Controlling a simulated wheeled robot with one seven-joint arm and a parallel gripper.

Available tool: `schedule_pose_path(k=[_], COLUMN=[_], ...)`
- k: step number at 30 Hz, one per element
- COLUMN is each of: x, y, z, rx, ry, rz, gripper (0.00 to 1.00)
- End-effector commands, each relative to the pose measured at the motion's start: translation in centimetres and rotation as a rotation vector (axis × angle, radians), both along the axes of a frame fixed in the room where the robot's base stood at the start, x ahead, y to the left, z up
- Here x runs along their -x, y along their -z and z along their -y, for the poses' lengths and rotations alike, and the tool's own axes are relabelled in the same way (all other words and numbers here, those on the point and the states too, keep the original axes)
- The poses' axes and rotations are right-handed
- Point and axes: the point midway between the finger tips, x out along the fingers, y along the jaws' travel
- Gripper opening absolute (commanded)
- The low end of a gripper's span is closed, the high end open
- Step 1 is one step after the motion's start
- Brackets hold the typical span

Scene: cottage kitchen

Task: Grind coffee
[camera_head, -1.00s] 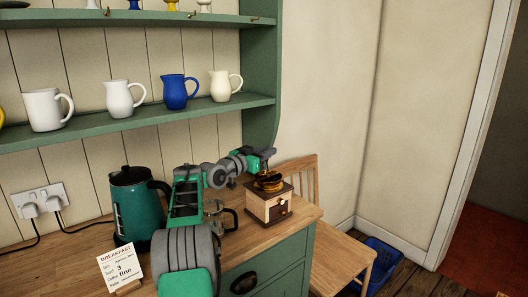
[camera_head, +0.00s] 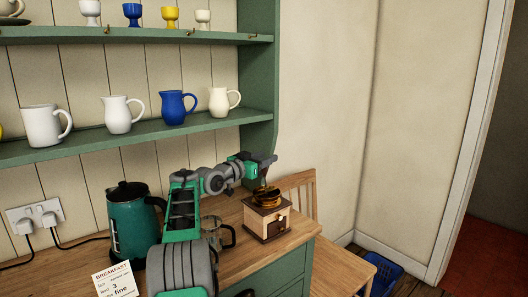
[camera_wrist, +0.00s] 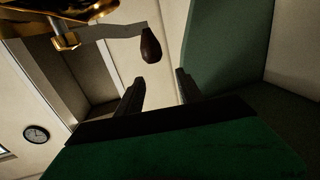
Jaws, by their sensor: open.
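The coffee grinder (camera_head: 265,225) is a wooden box with a light front, a small drawer knob and a brass top. It stands on the counter's right end. My gripper (camera_head: 265,162) is just above its brass top, with clear space between. In the wrist view, my gripper's two dark fingers (camera_wrist: 159,82) are apart with nothing between them. The crank's dark wooden knob (camera_wrist: 151,46) hangs from a grey metal arm (camera_wrist: 112,32) beyond the fingertips, apart from them. Brass parts (camera_wrist: 66,38) fill the upper left. Any beans inside the grinder are hidden.
A green kettle (camera_head: 127,225) and a glass vessel (camera_head: 229,237) stand left of the grinder. A card (camera_head: 117,281) reads "BREAKFAST", "3" and "fine". A shelf (camera_head: 185,124) with jugs is above. A wooden chair (camera_head: 300,190) stands behind the grinder; a blue crate (camera_head: 383,270) is on the floor.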

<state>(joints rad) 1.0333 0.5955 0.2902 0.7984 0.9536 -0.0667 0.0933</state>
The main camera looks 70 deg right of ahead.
Motion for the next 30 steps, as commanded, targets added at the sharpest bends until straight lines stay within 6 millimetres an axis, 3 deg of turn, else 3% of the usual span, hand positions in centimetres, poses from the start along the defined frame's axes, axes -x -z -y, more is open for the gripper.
schedule_pose_path(k=[7, 18, 22, 30], x=[1.2, 3.3, 3.6, 3.6], y=[-5.5, -8.9, -9.3, -9.5], z=[-4.7, -12.3, -13.2, -13.3], rx=[0.003, 0.0, -0.001, -0.003], ry=[-0.001, -0.001, 0.0, 0.001], rz=[0.002, 0.0, -0.001, -0.001], gripper=[0.44, 0.44, 0.44, 0.41])
